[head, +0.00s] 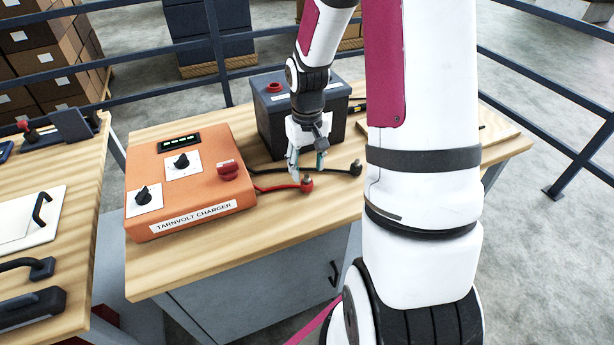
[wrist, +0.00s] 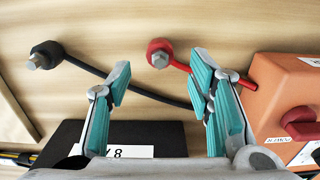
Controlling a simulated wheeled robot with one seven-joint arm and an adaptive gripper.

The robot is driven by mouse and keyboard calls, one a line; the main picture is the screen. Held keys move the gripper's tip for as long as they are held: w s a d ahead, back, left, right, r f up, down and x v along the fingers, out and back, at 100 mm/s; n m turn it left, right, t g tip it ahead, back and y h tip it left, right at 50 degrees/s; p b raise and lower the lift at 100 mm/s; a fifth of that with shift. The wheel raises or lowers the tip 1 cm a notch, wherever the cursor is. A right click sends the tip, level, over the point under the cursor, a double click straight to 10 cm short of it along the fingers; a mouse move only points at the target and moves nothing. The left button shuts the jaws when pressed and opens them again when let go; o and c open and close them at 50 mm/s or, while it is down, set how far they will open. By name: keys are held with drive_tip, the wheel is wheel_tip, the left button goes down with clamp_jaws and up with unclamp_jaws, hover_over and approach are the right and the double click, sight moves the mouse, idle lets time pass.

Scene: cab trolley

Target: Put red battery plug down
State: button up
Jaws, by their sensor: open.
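The red battery plug (head: 306,184) lies on the wooden bench top, with its red cable running left to the orange charger. In the wrist view the red plug (wrist: 160,50) with its grey metal tip lies beyond the fingertips, apart from both fingers. My gripper (head: 307,169) is open and empty, pointing down just behind the red plug in the head view. Its teal finger pads (wrist: 160,82) show spread in the wrist view. A black plug (head: 356,167) lies to the right of it; in the wrist view the black plug (wrist: 45,56) is at upper left.
The orange charger (head: 190,191) stands on the left of the bench. The dark battery (head: 268,122) with a red cap stands behind my gripper. The bench front (head: 285,222) is clear. A second bench (head: 70,240) with handles is at left; railings run behind.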

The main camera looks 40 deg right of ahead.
sight(307, 177)
drive_tip(key=s+a+r+t, duration=0.1)
drive_tip(key=a+r, duration=0.2)
drive_tip(key=r, duration=0.3)
drive_tip(key=s+a+r+n+h, duration=0.1)
drive_tip(key=s+a+r, duration=0.15)
drive_tip(key=r, duration=0.35)
drive_tip(key=s+a+r+t, duration=0.1)
drive_tip(key=a+r, duration=0.2)
drive_tip(key=r, duration=0.3)
drive_tip(key=s+a+r+n+t, duration=0.1)
drive_tip(key=s+a+r, duration=0.2)
drive_tip(key=s, duration=0.3)
drive_tip(key=s+a+r+n+t+y, duration=0.1)
drive_tip(key=s+a+r+t, duration=0.1)
drive_tip(key=s+a, duration=0.4)
drive_tip(key=shift+a+r, duration=0.15)
drive_tip(key=shift+r, duration=0.5)
